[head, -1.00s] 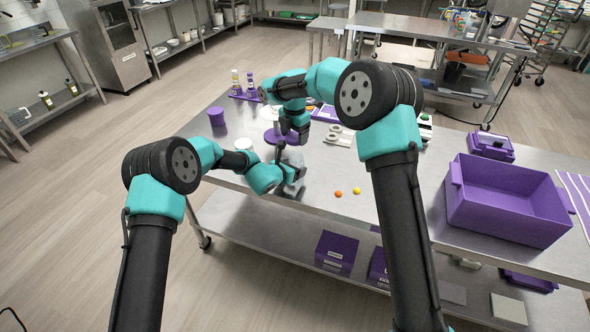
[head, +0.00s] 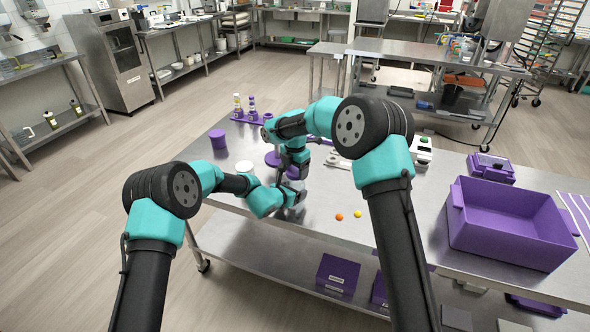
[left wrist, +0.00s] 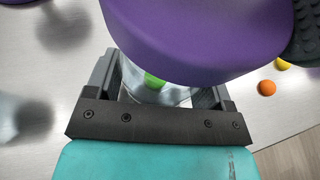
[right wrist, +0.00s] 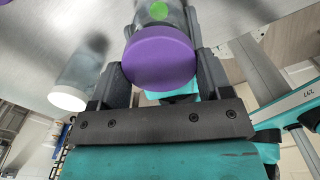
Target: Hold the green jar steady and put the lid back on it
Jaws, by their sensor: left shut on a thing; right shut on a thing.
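The clear jar with a green dot (left wrist: 154,80) is between the fingers of my left gripper (head: 287,198), which is shut on it; its green dot also shows in the right wrist view (right wrist: 157,12). My right gripper (right wrist: 160,72) is shut on the round purple lid (right wrist: 160,60). In the left wrist view the lid (left wrist: 200,35) is large and covers the jar's upper part. In the head view the arms mostly hide the jar and lid.
A purple cylinder (head: 218,139) and white disc (head: 244,166) are at the table's left. Orange (head: 339,217) and yellow (head: 358,214) balls lie near the front edge. A purple bin (head: 510,225) stands right.

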